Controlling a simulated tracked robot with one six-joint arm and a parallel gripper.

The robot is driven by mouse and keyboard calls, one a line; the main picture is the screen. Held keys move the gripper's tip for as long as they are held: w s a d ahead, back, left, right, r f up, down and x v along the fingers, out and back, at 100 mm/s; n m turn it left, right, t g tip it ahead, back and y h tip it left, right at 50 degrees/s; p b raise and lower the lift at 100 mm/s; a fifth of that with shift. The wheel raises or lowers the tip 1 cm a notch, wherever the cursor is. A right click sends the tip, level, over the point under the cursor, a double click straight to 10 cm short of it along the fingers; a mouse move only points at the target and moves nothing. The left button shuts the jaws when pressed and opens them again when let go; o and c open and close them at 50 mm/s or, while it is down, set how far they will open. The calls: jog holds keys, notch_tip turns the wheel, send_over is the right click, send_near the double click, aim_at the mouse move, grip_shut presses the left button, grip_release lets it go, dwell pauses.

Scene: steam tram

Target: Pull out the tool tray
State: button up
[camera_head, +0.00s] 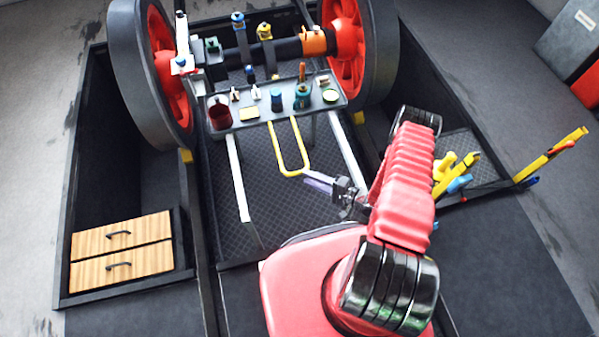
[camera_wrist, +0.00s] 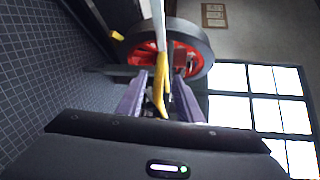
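The tool tray (camera_head: 316,108) is a grey tray holding several small tools and cups, between two large red-hubbed wheels in the head view. A yellow U-shaped handle (camera_head: 292,174) hangs from its front edge and points toward me. My gripper (camera_head: 312,180), with pale purple fingers, is at the near right end of the handle. In the wrist view my gripper (camera_wrist: 160,84) is open, with one finger on each side of the yellow handle (camera_wrist: 161,90). I cannot tell whether either finger touches it. The tray itself is mostly hidden in the wrist view.
The wheels (camera_head: 374,45) and their axle stand behind the tray. A wooden drawer unit (camera_head: 122,252) is at lower left. Yellow tools (camera_head: 548,158) stand at right. The floor below the handle is clear.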

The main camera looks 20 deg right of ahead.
aim_at(297, 172)
jog(key=shift+x, duration=3.1)
grip_shut()
